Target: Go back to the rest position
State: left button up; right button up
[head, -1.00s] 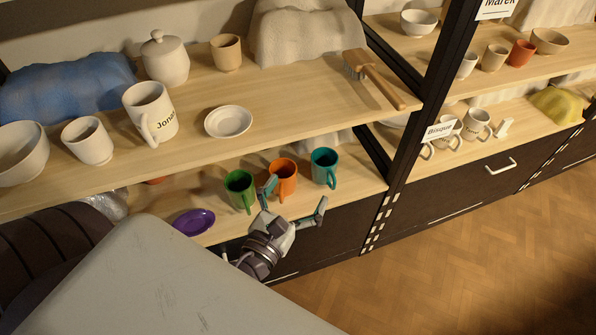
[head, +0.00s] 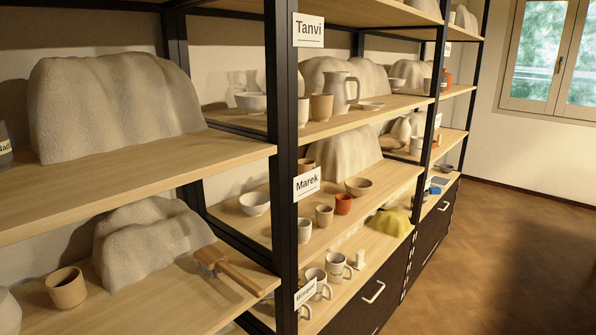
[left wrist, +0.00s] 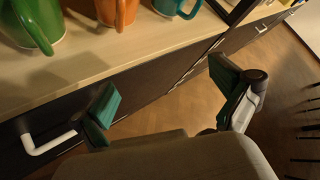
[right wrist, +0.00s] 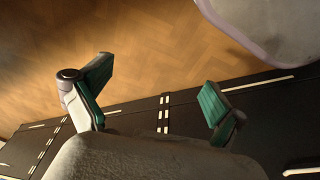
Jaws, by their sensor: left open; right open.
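My left gripper (left wrist: 170,105) is open and empty in the left wrist view. Its fingers are spread in front of the shelf edge and dark drawer front, apart from the mugs. A green mug (left wrist: 28,22), an orange mug (left wrist: 116,12) and a teal mug (left wrist: 176,6) stand on the shelf above it, partly cut off. My right gripper (right wrist: 150,95) is open and empty in the right wrist view, with floor and dark drawer fronts beyond it. Neither gripper shows in the head view now.
In the head view, shelves hold a beige cup (head: 66,288), a wooden brush (head: 228,270), several mugs and a yellow cloth (head: 390,222). A dark upright post (head: 284,150) carries name labels. White drawer handles (head: 373,292) stick out. The wooden floor (head: 480,260) at right is clear.

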pick_arm(q)
jog(key=s+a+f+n+g+p, duration=0.1)
jog(key=s+f+n+g, duration=0.15)
jog(key=f, duration=0.35)
jog(key=s+a+f+n+g, duration=0.1)
jog(key=s+f+n, duration=0.25)
jog(key=f, duration=0.35)
jog(key=s+f+n+g+p, duration=0.1)
jog(key=s+f+n+g, duration=0.2)
jog(key=s+f+n, duration=0.5)
jog(key=s+f+n+g+p, duration=0.1)
jog(key=s+f+n+g, duration=0.3)
jog(key=s+f+n, duration=0.4)
jog(key=s+n, duration=0.3)
jog(key=s, duration=0.4)
jog(key=shift+d+f+h, duration=0.2)
jog(key=shift+d+h, duration=0.05)
jog(key=shift+h, duration=0.05)
pick_arm(e)
jog(key=s+d+f, duration=0.1)
jog(key=s+f, duration=0.5)
jog(key=s, duration=0.2)
jog(key=s+d+f+g, duration=0.1)
jog(key=s+d+f, duration=0.1)
jog(key=s+f, duration=0.4)
jog(key=s, duration=0.2)
jog(key=shift+s+f, duration=0.25)
jog(key=shift+s, duration=0.15)
pick_arm(q)
jog(key=shift+g, duration=0.25)
